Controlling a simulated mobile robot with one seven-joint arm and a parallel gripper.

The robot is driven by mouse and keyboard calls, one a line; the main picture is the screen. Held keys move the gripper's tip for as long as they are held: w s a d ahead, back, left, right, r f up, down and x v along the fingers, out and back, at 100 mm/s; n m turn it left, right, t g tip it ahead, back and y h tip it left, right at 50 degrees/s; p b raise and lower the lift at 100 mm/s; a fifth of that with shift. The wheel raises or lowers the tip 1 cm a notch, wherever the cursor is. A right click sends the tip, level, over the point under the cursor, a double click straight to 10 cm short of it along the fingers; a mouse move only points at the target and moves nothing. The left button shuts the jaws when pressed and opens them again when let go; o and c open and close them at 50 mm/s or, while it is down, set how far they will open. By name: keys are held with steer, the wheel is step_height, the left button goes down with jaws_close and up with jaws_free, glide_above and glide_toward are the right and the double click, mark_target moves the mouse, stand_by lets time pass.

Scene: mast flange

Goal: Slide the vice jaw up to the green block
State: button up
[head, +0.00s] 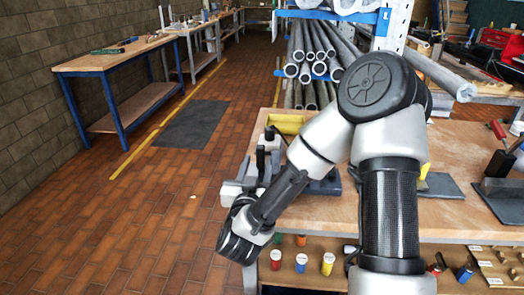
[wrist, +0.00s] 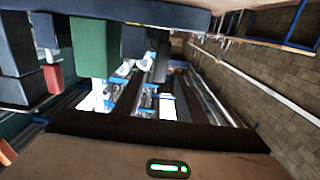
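In the wrist view a green block (wrist: 95,48) stands among dark blue-grey metal parts that look like the vice (wrist: 22,48). A long dark blue-grey bar (wrist: 140,9) crosses the top of that view. I cannot tell which part is the sliding jaw, or whether anything touches the green block. In the head view my arm reaches down to the left edge of the workbench, and my wrist hides much of the vice area. I cannot make out the green block there. My gripper's fingertips are not clearly distinguishable in either view, nor what they touch.
The workbench top (head: 460,145) carries a yellow box (head: 287,123) and dark plates (head: 442,188). Coloured cylinders (head: 327,264) stand on a shelf below. Pipes (head: 318,55) are stacked behind. Open floor (head: 140,225) lies left, with a blue-legged bench (head: 110,65) by the wall.

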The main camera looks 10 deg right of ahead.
steer(key=x, duration=1)
steer(key=shift+w+b, duration=0.2)
steer(key=shift+b, duration=0.2)
